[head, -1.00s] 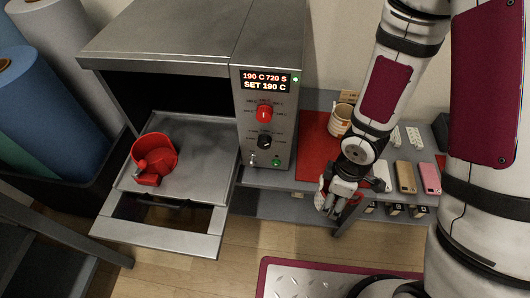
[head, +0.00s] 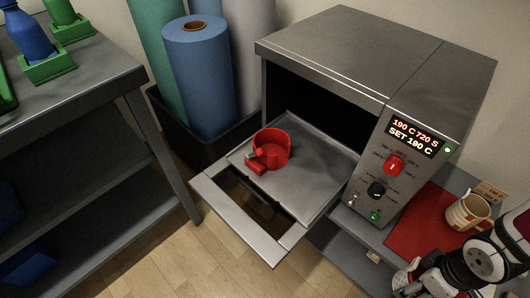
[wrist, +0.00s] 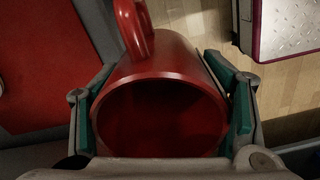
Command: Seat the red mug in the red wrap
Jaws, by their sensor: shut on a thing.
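The red mug (wrist: 165,62) is between my gripper's (wrist: 168,108) green-padded fingers in the wrist view. Its open mouth faces the camera and its handle points to the top of the picture. My gripper (head: 418,278) shows at the bottom right of the head view, partly cut off, in front of the shelf; the mug is hard to make out there. The red wrap (head: 284,146) is an open round band with a red clamp piece at its front left. It stands empty on the grey pulled-out tray (head: 310,185) of the press, apart from my gripper.
The press (head: 375,55) has a lit display and knobs on its right front. Rolls (head: 203,75) stand behind left; a grey bench (head: 85,85) is at left. Floor is clear in front.

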